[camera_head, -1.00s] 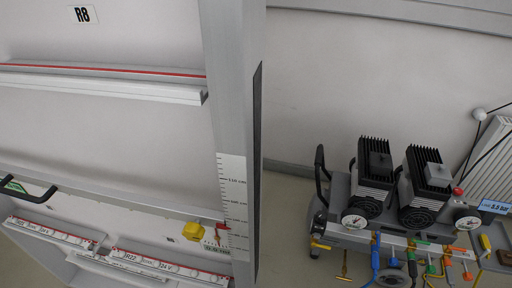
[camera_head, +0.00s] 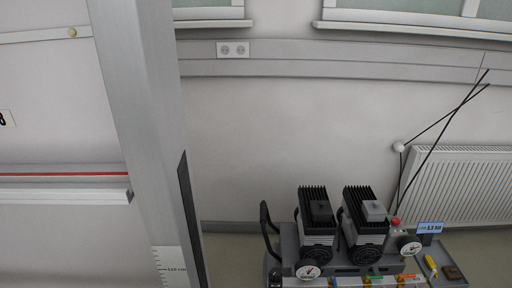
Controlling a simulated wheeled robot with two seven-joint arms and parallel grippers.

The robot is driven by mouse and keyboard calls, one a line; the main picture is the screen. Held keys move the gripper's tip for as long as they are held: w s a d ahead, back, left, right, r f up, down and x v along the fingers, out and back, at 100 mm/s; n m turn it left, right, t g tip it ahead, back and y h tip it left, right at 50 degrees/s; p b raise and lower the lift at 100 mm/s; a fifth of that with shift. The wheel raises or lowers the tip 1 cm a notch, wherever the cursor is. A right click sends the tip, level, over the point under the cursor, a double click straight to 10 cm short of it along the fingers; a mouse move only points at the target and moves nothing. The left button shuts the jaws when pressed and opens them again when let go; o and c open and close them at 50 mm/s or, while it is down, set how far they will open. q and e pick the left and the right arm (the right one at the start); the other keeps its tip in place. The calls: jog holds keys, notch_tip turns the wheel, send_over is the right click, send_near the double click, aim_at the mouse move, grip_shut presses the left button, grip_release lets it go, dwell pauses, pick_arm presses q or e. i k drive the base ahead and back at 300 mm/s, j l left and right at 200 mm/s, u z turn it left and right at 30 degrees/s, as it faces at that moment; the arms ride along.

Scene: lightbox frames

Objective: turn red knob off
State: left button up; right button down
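A small red knob (camera_head: 395,221) sits on top of the right end of a compressor (camera_head: 340,240), near the lower right of the head view. The compressor has two black finned motor heads and round white gauges on its front. The right gauge (camera_head: 411,248) is just below and right of the red knob. A blue display reading about 5.5 bar (camera_head: 430,228) stands right of the knob. Neither of my grippers shows in the head view.
A tall grey post (camera_head: 145,130) with a height scale stands at the left, beside a shelf rail (camera_head: 65,196) with a red stripe. A white radiator (camera_head: 465,185) is on the wall behind the compressor at right. Thin black rods lean there.

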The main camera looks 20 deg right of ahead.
aim_at(396, 221)
jog(key=l+z, duration=0.2)
jog(key=z, duration=0.15)
jog(key=l+z, duration=0.2)
jog(key=z, duration=0.15)
jog(key=l+z, duration=0.35)
jog(key=k+j, duration=0.05)
jog(key=j, duration=0.05)
